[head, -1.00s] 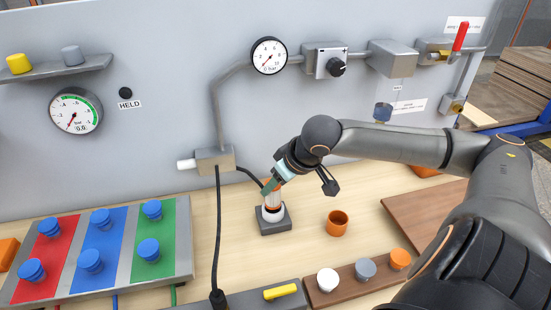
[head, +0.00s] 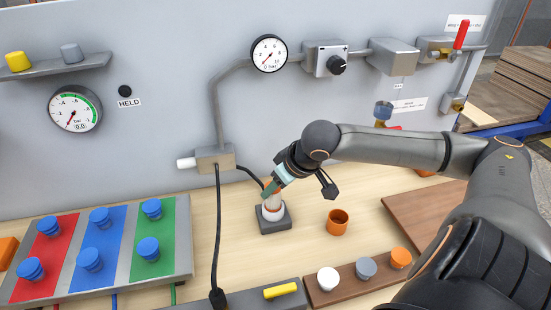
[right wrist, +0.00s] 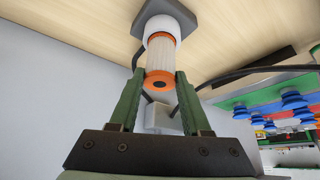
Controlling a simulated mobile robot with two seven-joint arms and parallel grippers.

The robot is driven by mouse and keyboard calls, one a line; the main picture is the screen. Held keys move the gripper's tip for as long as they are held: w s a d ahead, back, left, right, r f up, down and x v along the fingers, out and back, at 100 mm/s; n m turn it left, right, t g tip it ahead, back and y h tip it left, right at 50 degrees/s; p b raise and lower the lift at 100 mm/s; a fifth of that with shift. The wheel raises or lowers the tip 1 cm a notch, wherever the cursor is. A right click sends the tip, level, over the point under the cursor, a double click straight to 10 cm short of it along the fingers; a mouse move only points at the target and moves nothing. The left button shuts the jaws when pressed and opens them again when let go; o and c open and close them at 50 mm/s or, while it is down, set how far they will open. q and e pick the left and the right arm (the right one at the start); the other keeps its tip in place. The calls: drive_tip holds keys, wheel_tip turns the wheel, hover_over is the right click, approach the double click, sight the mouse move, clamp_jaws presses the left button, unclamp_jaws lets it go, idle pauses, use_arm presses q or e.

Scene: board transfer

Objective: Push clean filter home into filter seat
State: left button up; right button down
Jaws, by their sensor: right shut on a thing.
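The clean filter (right wrist: 160,55) is a pale pleated cylinder with orange ends. My right gripper (head: 270,190) is shut on it from above, and its green fingers flank the filter in the right wrist view (right wrist: 154,82). The filter's far end meets the white cup of the filter seat (right wrist: 160,27), and its orange ring shows at the cup's rim. How deep it sits inside is hidden. In the head view the filter (head: 273,202) stands nearly upright in the seat (head: 273,224), on a dark grey block. My left gripper is not in view.
An orange cup (head: 337,222) stands on the bench to the right of the seat. A brown strip (head: 345,285) with white, grey and orange caps lies in front. A black cable (head: 217,240) hangs to the left. The grey panel (head: 170,150) stands behind.

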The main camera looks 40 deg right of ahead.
drive_tip(key=shift+f+b, duration=0.4)
drive_tip(key=shift+f, duration=0.95)
drive_tip(key=shift+c, duration=1.4)
unclamp_jaws()
drive_tip(key=shift+r, duration=0.1)
